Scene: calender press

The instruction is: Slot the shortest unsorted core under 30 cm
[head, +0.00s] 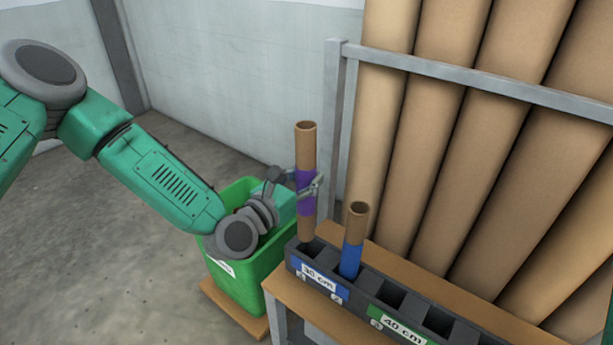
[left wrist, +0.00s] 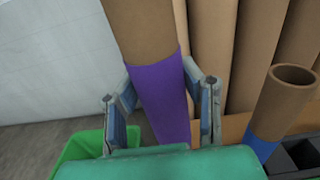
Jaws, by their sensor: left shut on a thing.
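My left gripper (head: 309,186) is shut on a brown cardboard core with a purple band (head: 305,150). The core is upright, with its lower end at the left end slot of the dark rack (head: 362,299). I cannot tell how deep it sits. In the left wrist view the gripper's fingers (left wrist: 162,105) close around the purple band (left wrist: 160,92). A shorter core with a blue band (head: 354,235) stands in a nearby slot under the blue 30 cm label (head: 318,277). It also shows in the left wrist view (left wrist: 284,100). My right gripper is not in view.
A green 40 cm label (head: 403,333) marks the section to the right, with empty slots. The rack stands on a wooden bench (head: 287,294). A green bin (head: 239,285) is left of it. Large brown tubes (head: 440,130) lean behind a grey rail (head: 470,82).

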